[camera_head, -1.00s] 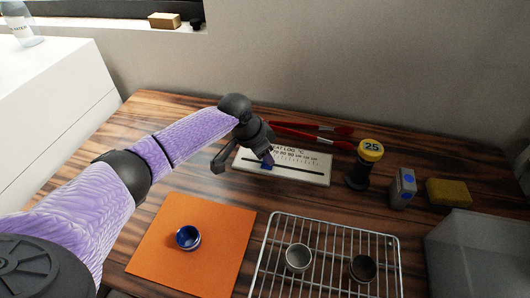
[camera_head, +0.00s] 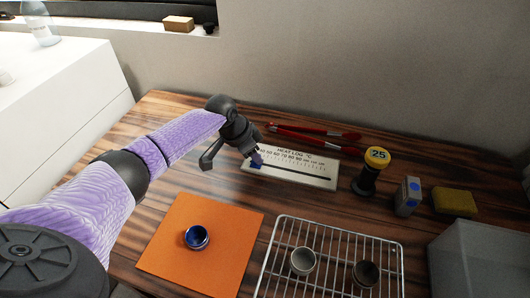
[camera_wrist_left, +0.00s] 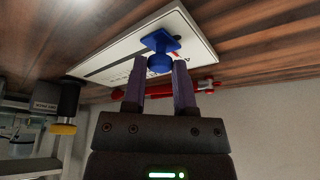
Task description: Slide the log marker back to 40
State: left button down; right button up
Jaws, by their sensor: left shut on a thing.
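The heat log board (camera_head: 310,178) is a white plate with printed numbers and a dark slot, lying on the wooden table. Its blue marker (camera_head: 257,163) sits near the left end of the slot, by the low numbers; the exact number under it cannot be read. My left gripper (camera_head: 254,154) is over that end, shut on the marker. In the left wrist view the marker's round blue knob (camera_wrist_left: 160,62) is between the two fingertips (camera_wrist_left: 160,76), with its square base against the board. The fingers partly hide the scale's left end. My right gripper is not in view.
Red-handled tongs (camera_head: 310,133) lie behind the board. An orange mat (camera_head: 165,245) with a blue cup (camera_head: 196,237) and a wire rack (camera_head: 335,232) with two cups are in front.

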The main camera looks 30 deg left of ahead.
pick_arm(q)
jog(key=shift+a, duration=0.2)
jog(key=c, duration=0.6)
grip_release()
jog(key=shift+c, duration=0.2)
jog(key=shift+o, duration=1.2)
jog(key=shift+s+a, duration=0.1)
jog(key=p+v, duration=0.5)
jog(key=v, duration=0.5)
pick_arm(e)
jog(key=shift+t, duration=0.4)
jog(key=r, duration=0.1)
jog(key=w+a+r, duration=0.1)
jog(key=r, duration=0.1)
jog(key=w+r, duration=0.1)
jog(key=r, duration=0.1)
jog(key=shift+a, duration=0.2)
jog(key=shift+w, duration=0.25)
